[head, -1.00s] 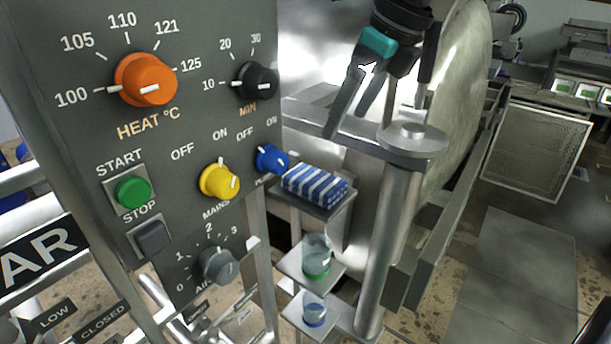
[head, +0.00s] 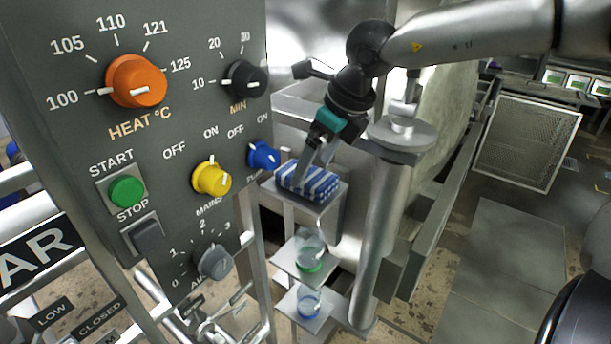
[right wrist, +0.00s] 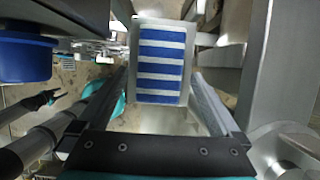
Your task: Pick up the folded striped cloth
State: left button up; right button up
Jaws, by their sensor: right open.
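The folded cloth (head: 312,184), striped blue and white, lies flat on a small metal shelf (head: 334,206) beside the control panel. My right gripper (head: 308,165) reaches down to the cloth from above, its fingers pointing at it. In the right wrist view the cloth (right wrist: 161,62) shows between the two spread fingers, and the gripper (right wrist: 166,85) is open and empty. I cannot tell whether the fingertips touch the cloth.
The control panel (head: 150,40) stands close on the left, its blue knob (head: 263,155) near the cloth. A metal post with a round cap (head: 402,134) stands close on the right. Below, lower shelves hold a green-bottomed beaker (head: 310,250) and a blue-bottomed one (head: 309,302).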

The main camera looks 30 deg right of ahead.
jog(key=shift+x, duration=1.05)
jog(key=c, duration=1.2)
